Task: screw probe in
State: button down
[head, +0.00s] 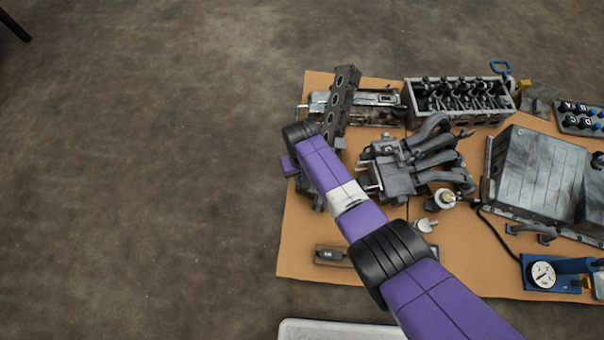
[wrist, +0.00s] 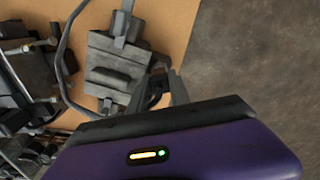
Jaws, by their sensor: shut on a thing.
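My gripper shows in the wrist view (wrist: 165,88), with its two dark fingers close together beside a grey block-shaped part (wrist: 115,72) with a raised bar on top. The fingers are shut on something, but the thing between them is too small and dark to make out. I cannot tell whether the fingers touch the grey part. In the head view my purple arm covers the gripper and most of the parts under it, at the mat's left edge. No probe can be clearly told apart in either view. A dark cable (wrist: 66,45) curves beside the grey part.
A tan mat (head: 298,250) carries a grey manifold-like part (head: 435,160), an open engine block (head: 455,100), a large grey casing (head: 540,165), and a blue stand with a dial (head: 543,274). A long dark bar (head: 342,100) stands close beyond my wrist.

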jog(key=m, duration=0.4)
jog(key=shift+w+a+r, duration=0.1)
jog(key=shift+r, duration=0.1)
jog(key=shift+w+m, duration=0.1)
jog(key=shift+m, duration=1.1)
jog(key=c, duration=1.3)
grip_release()
notch_tip(320, 180, up, 8)
jog(key=p, duration=0.5)
jog(key=shift+f, duration=0.1)
